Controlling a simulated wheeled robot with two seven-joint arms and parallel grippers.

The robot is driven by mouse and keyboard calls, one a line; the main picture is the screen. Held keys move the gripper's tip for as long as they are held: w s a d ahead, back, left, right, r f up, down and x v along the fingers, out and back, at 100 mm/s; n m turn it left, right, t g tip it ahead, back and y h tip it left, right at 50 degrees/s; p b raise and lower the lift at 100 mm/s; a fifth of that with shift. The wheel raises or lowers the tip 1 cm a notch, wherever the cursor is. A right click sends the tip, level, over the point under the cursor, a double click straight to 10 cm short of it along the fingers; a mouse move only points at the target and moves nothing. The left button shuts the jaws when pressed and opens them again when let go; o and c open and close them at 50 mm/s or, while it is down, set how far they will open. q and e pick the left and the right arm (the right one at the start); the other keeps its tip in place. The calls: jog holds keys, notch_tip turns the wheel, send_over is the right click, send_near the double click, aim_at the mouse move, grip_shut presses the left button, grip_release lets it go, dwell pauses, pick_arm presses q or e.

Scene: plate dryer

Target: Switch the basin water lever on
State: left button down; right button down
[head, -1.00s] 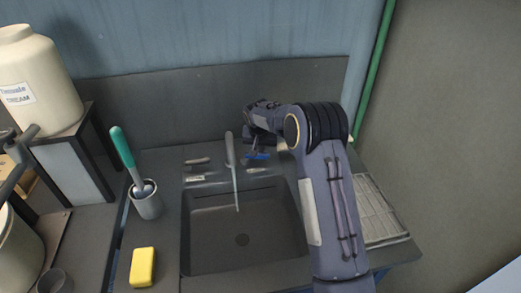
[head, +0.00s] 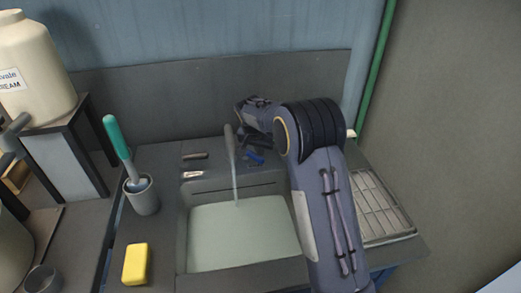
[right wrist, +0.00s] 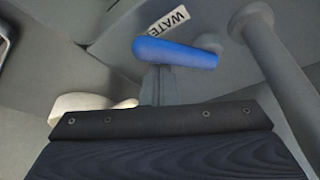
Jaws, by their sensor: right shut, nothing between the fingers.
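The blue water lever (head: 254,158) is on the counter just right of the tap (head: 230,143). In the right wrist view the blue lever (right wrist: 175,53) lies beside a label reading "WATE". The grey sink basin (head: 183,235) holds pale greenish water (head: 245,235), and a thin pale stream shows below the spout. My right gripper (right wrist: 158,85) is shut and empty, its tip close to the lever; I cannot tell whether they touch. In the head view its tips are small and partly hidden near the lever. My left gripper is out of view.
A grey cup (head: 143,198) with a green-handled brush (head: 117,137) stands left of the basin. A yellow sponge (head: 135,264) lies in front of it. A drying rack (head: 385,210) is at right, a cream container (head: 35,70) at left. A dark handle (head: 195,155) sits left of the tap.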

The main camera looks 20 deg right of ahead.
aim_at(258, 161)
dwell(0.5)
jog(key=shift+v, duration=3.95)
jog(key=s+a+r+n+t+y, duration=0.1)
jog(key=s+r+n+y, duration=0.15)
jog(key=s, duration=0.85)
jog(key=s+a+r+n+y, duration=0.1)
jog(key=s+r+y, duration=0.2)
jog(key=s, duration=0.9)
jog(key=s+a+f+n+t, duration=0.1)
jog(key=s+a+n, duration=0.1)
jog(key=s, duration=0.5)
jog(key=s+a+f+n+y, duration=0.1)
jog(key=s+a+f+n, duration=0.1)
jog(key=s+a, duration=0.2)
jog(key=s, duration=0.3)
jog(key=shift+s+a+f+t, duration=0.25)
jog(key=shift+f+t, duration=0.05)
jog(key=shift+t, duration=0.1)
